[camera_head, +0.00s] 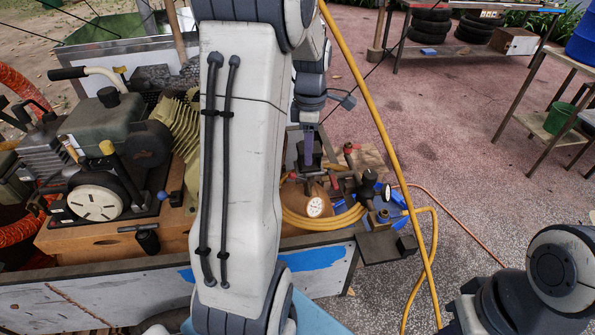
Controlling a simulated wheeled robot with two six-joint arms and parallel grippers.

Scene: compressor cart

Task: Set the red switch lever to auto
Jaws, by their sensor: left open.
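The compressor cart (90,290) stands across the left and middle, with a round pressure gauge (315,207) and fittings at its right end. A small red handle (350,148) shows among these fittings, and another red part (333,180) sits just below it. I cannot tell which one is the switch lever, nor its setting. My left arm crosses the middle of the view and hides part of the cart. My left gripper (308,148) is open above the gauge end, left of the red parts; its fingertips are hard to make out. My right gripper is out of view.
A yellow hose (385,140) runs down past the fittings, with more yellow hose coiled (320,222) around the gauge. The engine (105,150) fills the cart's left. A metal table (550,140) stands at right.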

